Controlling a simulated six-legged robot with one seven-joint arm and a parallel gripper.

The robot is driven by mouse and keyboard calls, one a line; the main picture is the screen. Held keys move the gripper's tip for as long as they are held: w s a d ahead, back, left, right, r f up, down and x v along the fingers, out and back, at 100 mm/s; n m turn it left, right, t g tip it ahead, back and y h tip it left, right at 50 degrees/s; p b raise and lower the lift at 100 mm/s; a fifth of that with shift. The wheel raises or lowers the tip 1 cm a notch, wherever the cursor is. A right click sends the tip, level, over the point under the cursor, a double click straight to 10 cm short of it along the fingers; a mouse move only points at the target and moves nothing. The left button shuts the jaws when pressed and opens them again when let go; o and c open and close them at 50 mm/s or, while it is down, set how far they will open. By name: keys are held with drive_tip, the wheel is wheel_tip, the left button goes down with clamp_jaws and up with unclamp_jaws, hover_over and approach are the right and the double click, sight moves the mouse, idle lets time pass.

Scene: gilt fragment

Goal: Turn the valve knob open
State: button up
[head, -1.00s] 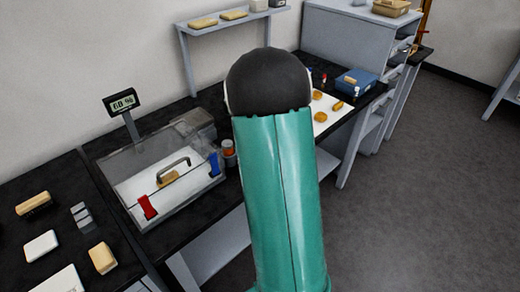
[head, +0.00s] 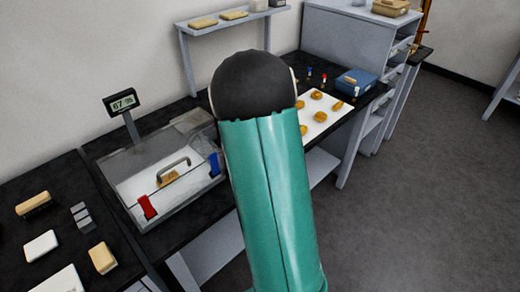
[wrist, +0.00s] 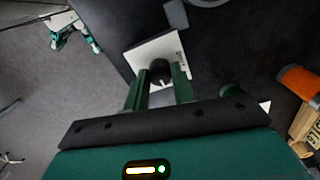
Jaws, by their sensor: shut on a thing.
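A dark round knob (wrist: 160,69) with a pale pointer mark sits on a white square plate (wrist: 136,56) in the wrist view. My gripper (wrist: 159,76) has its two green fingers on either side of the knob, shut on it. In the head view my arm hides the gripper and the knob. The clear chamber (head: 140,160) with a lid handle, a red clip (head: 148,207) and a blue clip (head: 214,163) holds a tan fragment (head: 168,178). The display (head: 123,102) behind it appears to read 67 %.
An orange cylinder (wrist: 299,81) is close at the right of the wrist view. A white sheet with several gilt pieces (head: 316,95) and a blue box (head: 355,81) lie beyond my arm. Blocks (head: 102,257) lie on the left bench. Open floor (head: 440,200) is at right.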

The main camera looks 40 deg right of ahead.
drive_tip(key=o, duration=1)
wheel_tip(320, 180, up, 14)
drive_tip(key=shift+a, duration=0.15)
idle(0.4)
